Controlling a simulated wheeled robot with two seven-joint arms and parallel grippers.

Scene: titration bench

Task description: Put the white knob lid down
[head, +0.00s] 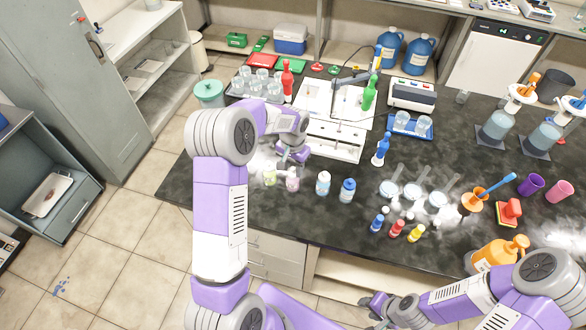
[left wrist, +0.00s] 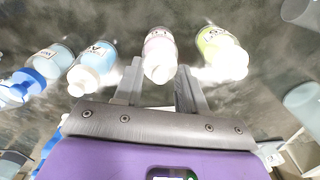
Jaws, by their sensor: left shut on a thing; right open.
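My left gripper (head: 291,160) is over the bench near its left end, just behind a pale pink bottle (head: 292,183). In the left wrist view its two fingers (left wrist: 160,88) are shut on the white knob lid (left wrist: 158,72). The lid is in line with the top of the pink bottle (left wrist: 159,42); I cannot tell whether it touches the bottle. A yellow-green bottle (head: 270,177) with a white top stands beside it. My right gripper (head: 380,308) is open and empty, low in front of the bench.
A white-capped bottle (head: 323,183) and a blue-capped bottle (head: 347,190) stand to the right. Farther right are glass dishes (head: 412,191) and small blue, red and yellow bottles (head: 397,229). A white stand (head: 333,138) is behind. Dark bench top is free at the front left.

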